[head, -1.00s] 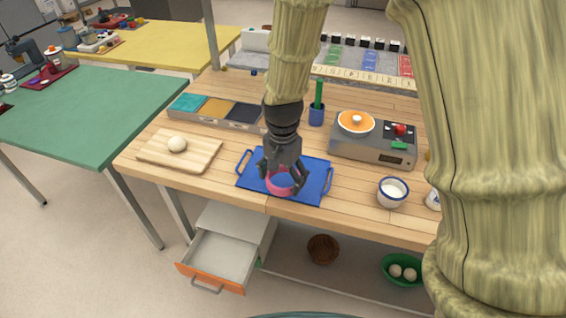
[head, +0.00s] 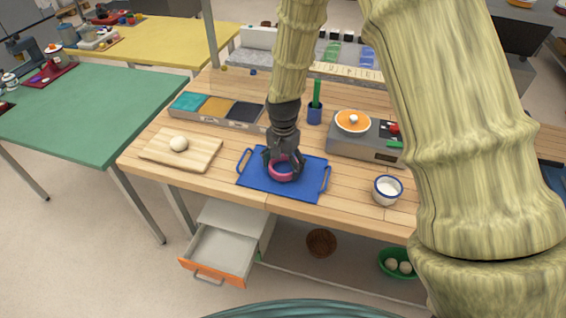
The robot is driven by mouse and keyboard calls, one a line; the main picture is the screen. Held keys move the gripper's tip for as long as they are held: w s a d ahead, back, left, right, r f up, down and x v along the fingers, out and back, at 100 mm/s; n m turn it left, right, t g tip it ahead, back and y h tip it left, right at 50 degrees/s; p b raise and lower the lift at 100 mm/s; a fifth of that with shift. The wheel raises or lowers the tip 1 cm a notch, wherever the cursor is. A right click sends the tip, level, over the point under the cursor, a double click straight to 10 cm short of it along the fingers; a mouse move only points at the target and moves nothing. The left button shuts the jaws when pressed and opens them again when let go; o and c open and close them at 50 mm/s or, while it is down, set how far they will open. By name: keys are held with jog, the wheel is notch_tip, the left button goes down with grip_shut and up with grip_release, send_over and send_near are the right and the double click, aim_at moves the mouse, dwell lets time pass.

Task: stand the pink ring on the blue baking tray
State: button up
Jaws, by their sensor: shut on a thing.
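The pink ring (head: 282,176) is at the blue baking tray (head: 254,181), over its middle in the head view. The tray lies flat on the wooden workbench, with a loop handle at its left and right ends. My gripper (head: 282,160) points down from above and is shut on the ring's upper part. The fingers hide part of the ring. I cannot tell whether the ring's underside touches the tray.
A cutting board (head: 202,152) with a dough ball (head: 179,144) lies left of the tray. A white bowl (head: 387,194) and a grey hotplate (head: 345,148) stand to the right. Behind are a sectioned bin (head: 222,121) and a blue cup (head: 314,116). A drawer (head: 219,255) hangs open below.

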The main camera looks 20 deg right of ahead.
jog(key=shift+f, duration=0.25)
jog(key=o, duration=1)
jog(key=shift+r+b, duration=1.65)
jog(key=shift+r, duration=4.5)
